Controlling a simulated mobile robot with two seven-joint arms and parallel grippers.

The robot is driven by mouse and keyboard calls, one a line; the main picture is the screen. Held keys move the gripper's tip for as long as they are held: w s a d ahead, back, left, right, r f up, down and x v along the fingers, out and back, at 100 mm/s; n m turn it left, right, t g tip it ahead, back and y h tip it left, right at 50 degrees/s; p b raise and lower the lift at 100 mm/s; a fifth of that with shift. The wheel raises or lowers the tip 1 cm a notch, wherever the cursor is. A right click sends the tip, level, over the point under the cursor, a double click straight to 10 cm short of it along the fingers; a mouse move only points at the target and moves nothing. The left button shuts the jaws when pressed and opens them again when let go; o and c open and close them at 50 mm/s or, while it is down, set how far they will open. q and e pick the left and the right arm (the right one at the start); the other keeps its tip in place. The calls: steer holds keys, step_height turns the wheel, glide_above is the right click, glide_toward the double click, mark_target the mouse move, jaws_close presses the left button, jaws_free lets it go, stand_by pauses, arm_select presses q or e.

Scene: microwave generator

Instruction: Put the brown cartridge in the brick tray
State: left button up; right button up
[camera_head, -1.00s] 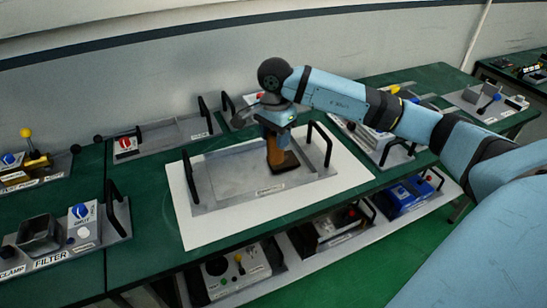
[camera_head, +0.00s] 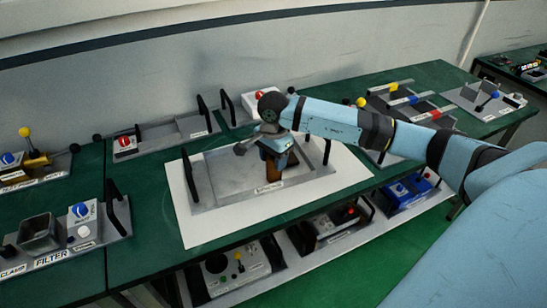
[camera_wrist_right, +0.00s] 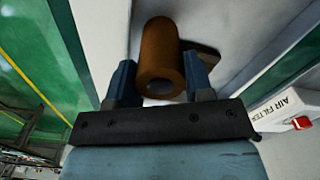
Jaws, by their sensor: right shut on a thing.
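The brown cartridge (camera_head: 268,168) is an upright cylinder held between the fingers of my right gripper (camera_head: 274,148). The right wrist view shows the cartridge (camera_wrist_right: 160,42) with the blue fingers of the right gripper (camera_wrist_right: 159,78) on both sides of it. The shallow grey metal tray (camera_head: 222,178) with black handles at its ends is below. The cartridge is over the tray's right part, with a dark patch close beside its lower end. I cannot tell whether it touches the tray floor. The tray's label is too small to read. My left gripper is not in view.
The tray lies on a white board (camera_head: 215,228) on the green bench. A filter unit (camera_head: 90,225) stands at the left. Trays with red knobs stand behind, and colored levers (camera_head: 410,98) stand at the back right. A lower shelf holds a blue box (camera_head: 405,192).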

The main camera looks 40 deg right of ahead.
steer(key=o, duration=0.9)
steer(key=shift+o, duration=0.2)
steer(key=shift+r+p, duration=0.25)
steer(key=shift+p, duration=0.15)
steer(key=shift+w+r, duration=0.1)
steer(key=shift+r, duration=0.3)
step_height(320, 180, up, 11)
steer(key=b, duration=0.1)
steer(key=shift+b, duration=0.4)
